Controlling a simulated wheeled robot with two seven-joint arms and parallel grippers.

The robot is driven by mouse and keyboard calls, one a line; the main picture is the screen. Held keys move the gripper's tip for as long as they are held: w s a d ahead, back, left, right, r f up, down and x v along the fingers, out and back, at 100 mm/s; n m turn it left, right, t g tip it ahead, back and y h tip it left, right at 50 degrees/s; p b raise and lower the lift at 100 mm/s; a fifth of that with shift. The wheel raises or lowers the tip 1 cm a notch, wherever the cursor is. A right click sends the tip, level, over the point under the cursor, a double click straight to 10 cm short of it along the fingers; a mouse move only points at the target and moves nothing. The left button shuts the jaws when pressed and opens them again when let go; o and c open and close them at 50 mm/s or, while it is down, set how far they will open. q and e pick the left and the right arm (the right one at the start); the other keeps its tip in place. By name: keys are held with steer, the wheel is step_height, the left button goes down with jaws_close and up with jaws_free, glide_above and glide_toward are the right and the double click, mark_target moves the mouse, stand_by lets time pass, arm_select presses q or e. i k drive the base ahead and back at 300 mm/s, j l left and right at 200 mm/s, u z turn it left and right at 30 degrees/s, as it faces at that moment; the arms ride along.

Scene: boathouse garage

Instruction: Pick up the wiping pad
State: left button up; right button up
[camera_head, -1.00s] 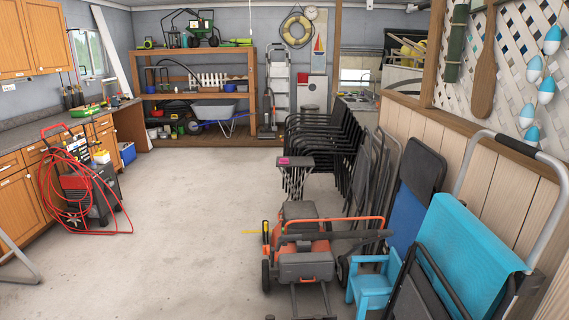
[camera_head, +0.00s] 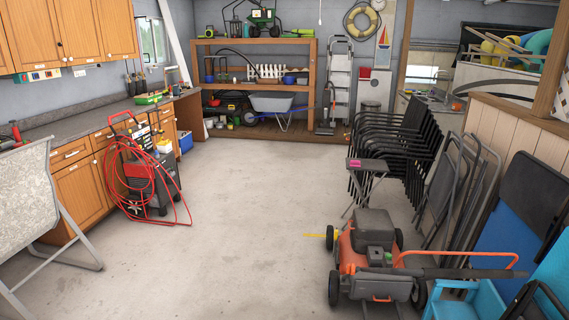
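A small pink item (camera_head: 374,165) lies on top of a small dark folding stand (camera_head: 356,200), right of the middle of the room. It is too small in the head view to tell whether it is the wiping pad. I see nothing else that I can name as the pad. Neither of my grippers shows in the head view.
An orange mower (camera_head: 375,255) stands in front of the stand, with stacked black chairs (camera_head: 395,145) behind it. A pressure washer (camera_head: 145,170) with red hose stands left by the cabinets (camera_head: 85,195). A grey-topped metal-legged piece (camera_head: 25,205) is near left. The middle floor is clear.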

mark_target(353, 162)
steer(key=i+j+u, duration=0.9)
steer(key=i+u, duration=0.25)
steer(key=i+z, duration=0.35)
steer(key=i+j+z, duration=0.1)
steer(key=i+z, duration=0.2)
steer(key=i, duration=0.3)
steer(key=i+j+z, duration=0.15)
steer(key=i+z, duration=0.2)
steer(key=i+j+z, duration=0.1)
steer(key=i+z, duration=0.35)
steer(key=i, duration=1.3)
steer(key=i+j+z, duration=0.2)
steer(key=i, duration=1.45)
steer(key=i+z, duration=0.75)
steer(key=z, duration=0.15)
steer(key=i+j+z, duration=0.2)
steer(key=i+z, duration=0.25)
steer(key=k, duration=0.1)
